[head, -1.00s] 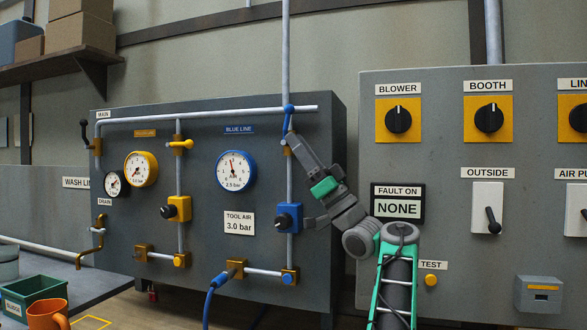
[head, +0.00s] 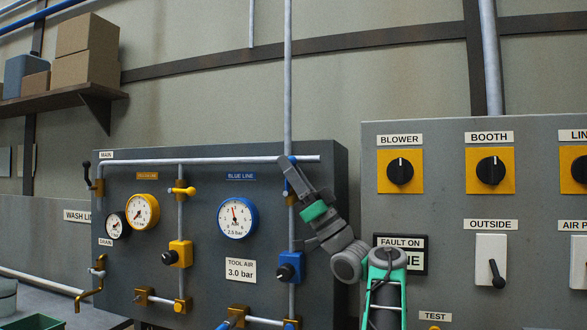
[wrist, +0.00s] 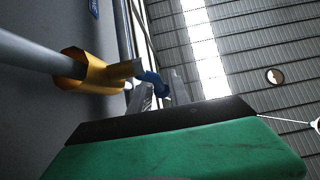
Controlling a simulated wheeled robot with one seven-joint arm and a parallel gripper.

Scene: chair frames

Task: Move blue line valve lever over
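The blue line valve lever (head: 287,187) is on the vertical pipe below the BLUE LINE label (head: 240,176). In the head view most of it is hidden behind my gripper (head: 286,160); only a bit of blue shows. In the wrist view the blue lever (wrist: 155,83) projects beyond the brass valve body (wrist: 90,70), by the grey fingertips of my gripper (wrist: 158,92). A finger shows on either side of the blue part. Whether the fingers press on it cannot be told.
A blue regulator (head: 289,267) sits lower on the same pipe, near my forearm. A yellow valve lever (head: 184,190) is on the pipe to the left. The right cabinet (head: 450,150) carries knobs and switches; my arm passes before its FAULT ON display (head: 416,262).

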